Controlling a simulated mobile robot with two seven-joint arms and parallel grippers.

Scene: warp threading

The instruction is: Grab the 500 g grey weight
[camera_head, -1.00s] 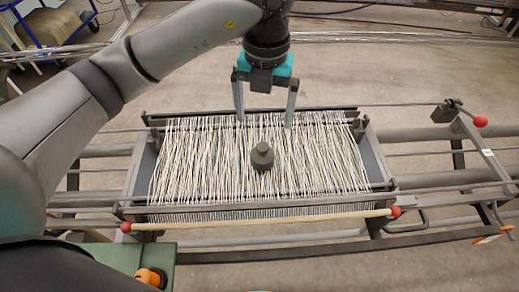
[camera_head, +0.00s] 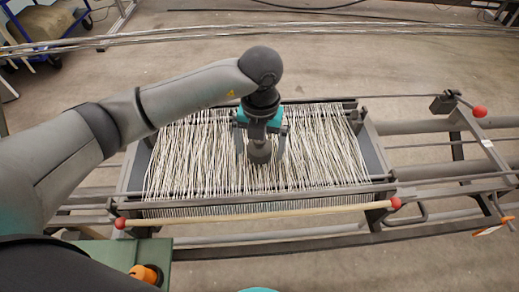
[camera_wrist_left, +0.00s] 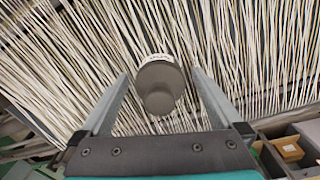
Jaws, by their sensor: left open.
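The grey weight (camera_head: 260,153) is a short cylinder with a knob on top. It stands on the white warp threads (camera_head: 190,160) near the middle of the frame. In the left wrist view the weight (camera_wrist_left: 160,80) shows from above, with a pale label on its far side. My left gripper (camera_head: 260,156) is open above the threads, with one finger on each side of the weight. In the wrist view the left gripper (camera_wrist_left: 160,78) shows a gap between each finger and the weight. My right gripper is not in view.
The threads lie in a dark metal frame (camera_head: 380,185) with rails running to both sides. A pale rod (camera_head: 260,212) with red end balls crosses the front. A green box with an orange knob (camera_head: 146,273) stands at the front left. Several small boxes (camera_wrist_left: 290,149) show in the wrist view.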

